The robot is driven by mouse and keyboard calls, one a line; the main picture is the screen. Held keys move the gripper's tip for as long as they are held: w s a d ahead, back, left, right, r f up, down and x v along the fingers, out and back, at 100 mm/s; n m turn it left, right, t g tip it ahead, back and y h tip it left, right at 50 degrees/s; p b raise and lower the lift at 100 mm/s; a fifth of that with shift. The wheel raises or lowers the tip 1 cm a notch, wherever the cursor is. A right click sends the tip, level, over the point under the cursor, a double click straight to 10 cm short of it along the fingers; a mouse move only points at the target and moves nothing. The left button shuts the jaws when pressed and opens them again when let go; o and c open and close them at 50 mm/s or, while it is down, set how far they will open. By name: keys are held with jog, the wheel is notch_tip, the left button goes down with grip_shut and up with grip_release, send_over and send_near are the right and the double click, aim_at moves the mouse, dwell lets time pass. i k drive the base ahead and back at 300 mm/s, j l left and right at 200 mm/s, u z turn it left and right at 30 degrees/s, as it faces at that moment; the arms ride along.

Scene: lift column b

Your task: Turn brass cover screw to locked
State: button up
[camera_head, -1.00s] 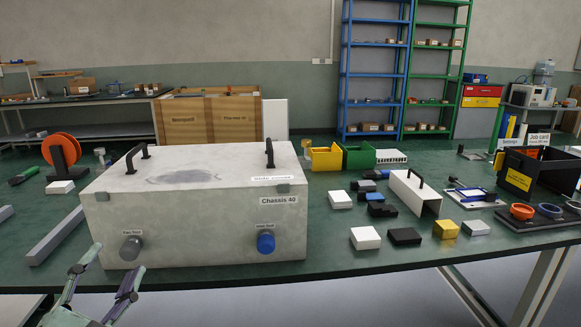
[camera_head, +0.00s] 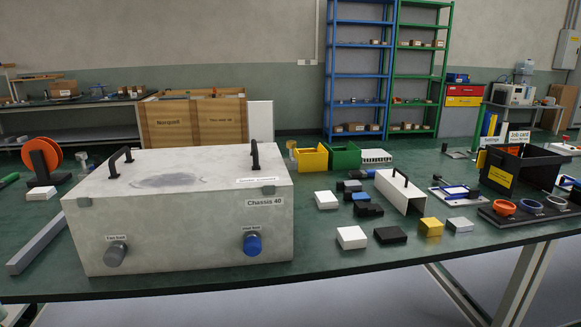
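A large pale grey box labelled Chassis 40 (camera_head: 185,235) stands on the green bench at left. Its front face carries a grey round knob (camera_head: 115,254) at lower left and a blue round knob (camera_head: 252,244) at lower right, each under a small label too small to read surely. Two black handles and a dark smudge are on top. I cannot make out a brass screw or any locked mark. My gripper is not clearly visible now.
Right of the chassis lie several small blocks, a white cover with a black handle (camera_head: 403,190), yellow (camera_head: 311,158) and green bins (camera_head: 345,156), and a black job-card box (camera_head: 520,168). An orange reel (camera_head: 41,156) and a grey bar (camera_head: 40,242) are at left.

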aim_at(292, 144)
jog(key=i+l, duration=0.1)
jog(key=l, duration=0.35)
jog(key=i+l, duration=0.1)
jog(key=l, duration=0.35)
jog(key=i+l+u, duration=0.1)
jog(key=l, duration=0.35)
jog(key=i+l, duration=0.1)
jog(key=l, duration=0.3)
jog(key=l+u, duration=0.15)
jog(key=u, duration=1.2)
jog(key=i+l+z, duration=0.2)
jog(key=i, duration=0.3)
jog(key=i+l+z, duration=0.2)
jog(key=i, duration=0.3)
